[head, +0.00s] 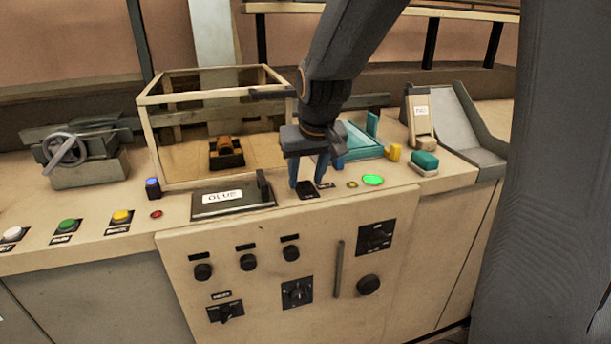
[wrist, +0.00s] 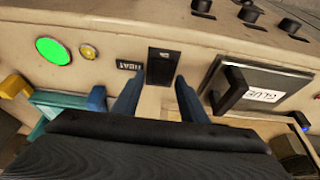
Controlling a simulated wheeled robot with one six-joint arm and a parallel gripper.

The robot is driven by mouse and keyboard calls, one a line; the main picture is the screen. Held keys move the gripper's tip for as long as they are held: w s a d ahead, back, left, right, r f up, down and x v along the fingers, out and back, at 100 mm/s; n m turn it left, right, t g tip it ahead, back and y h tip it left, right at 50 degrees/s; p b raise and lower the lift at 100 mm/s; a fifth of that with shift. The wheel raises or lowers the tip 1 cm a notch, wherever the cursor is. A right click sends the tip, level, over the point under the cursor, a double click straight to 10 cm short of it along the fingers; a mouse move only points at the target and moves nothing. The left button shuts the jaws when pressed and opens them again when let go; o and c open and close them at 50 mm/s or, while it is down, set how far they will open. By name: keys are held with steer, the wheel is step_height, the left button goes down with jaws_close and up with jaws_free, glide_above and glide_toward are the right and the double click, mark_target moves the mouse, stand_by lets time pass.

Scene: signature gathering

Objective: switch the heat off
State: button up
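The black heat switch (head: 307,190) is set in the beige console top, left of its small dark label (head: 325,186). In the wrist view the switch (wrist: 164,62) lies beside the label reading HEAT (wrist: 129,65). Which way the switch is set is too small to tell. My gripper (head: 308,181) points down over the switch with its blue fingers apart and nothing between them. In the wrist view my gripper (wrist: 162,82) has one fingertip on either side of the switch's near end. Contact cannot be told.
A black GLUE lid (head: 232,198) with an upright handle is close on the left. A lit green button (head: 373,180) and a small yellow lamp (head: 352,184) are on the right. A framed box (head: 222,94) stands behind. Knobs (head: 248,262) stick out of the front panel.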

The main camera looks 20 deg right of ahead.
jaws_close()
steer(key=shift+p, duration=0.4)
steer(key=shift+w+r+g+p, duration=0.2)
steer(key=shift+g+p, duration=0.5)
steer(key=shift+p, duration=0.35)
steer(key=shift+w+f+g+p, duration=0.15)
steer(key=shift+w+g+p, duration=0.1)
steer(key=shift+g+p, duration=0.7)
